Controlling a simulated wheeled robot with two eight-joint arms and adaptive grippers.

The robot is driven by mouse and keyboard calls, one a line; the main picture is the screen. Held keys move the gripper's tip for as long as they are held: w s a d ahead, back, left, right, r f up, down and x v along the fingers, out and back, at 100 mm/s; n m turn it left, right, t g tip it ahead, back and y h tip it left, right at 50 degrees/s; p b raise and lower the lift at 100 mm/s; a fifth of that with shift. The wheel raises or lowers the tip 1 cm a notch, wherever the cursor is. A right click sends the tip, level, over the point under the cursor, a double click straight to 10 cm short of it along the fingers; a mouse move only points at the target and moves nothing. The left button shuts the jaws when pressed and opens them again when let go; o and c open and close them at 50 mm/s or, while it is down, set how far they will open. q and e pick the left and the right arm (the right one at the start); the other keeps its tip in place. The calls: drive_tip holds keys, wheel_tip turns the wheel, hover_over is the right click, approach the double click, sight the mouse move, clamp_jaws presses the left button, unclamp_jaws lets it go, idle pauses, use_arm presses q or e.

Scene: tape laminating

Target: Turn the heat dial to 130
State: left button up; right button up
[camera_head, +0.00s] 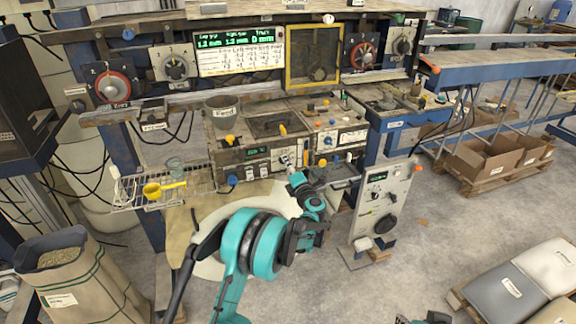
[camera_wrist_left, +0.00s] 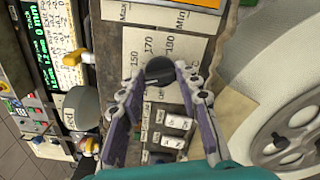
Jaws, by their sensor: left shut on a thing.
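The heat dial is a round black knob (camera_wrist_left: 159,70) on a pale scale plate (camera_wrist_left: 150,42) in the left wrist view. The plate shows printed numbers 150, 170 and 180 near the knob. I cannot make out a pointer on the knob. My left gripper (camera_wrist_left: 158,80) has its two fingers on either side of the knob, shut on it. In the head view, my left gripper (camera_head: 288,164) is at the front of the bench machine's panel (camera_head: 257,170), hiding the dial there. A small dark and teal part of my right side shows at the bottom edge; its fingers are not clear.
A wire rack (camera_head: 130,191) with a yellow scoop (camera_head: 165,188) sticks out at the left. A white-fronted control box (camera_head: 382,205) stands right of my left arm. A large pale round drum lies under that arm. A grain sack (camera_head: 75,275) stands at the lower left.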

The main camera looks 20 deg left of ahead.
use_arm(q)
drive_tip(key=o, duration=1.2)
drive_tip(key=shift+c, duration=0.2)
drive_tip(key=v, duration=1.2)
drive_tip(key=shift+r, duration=0.1)
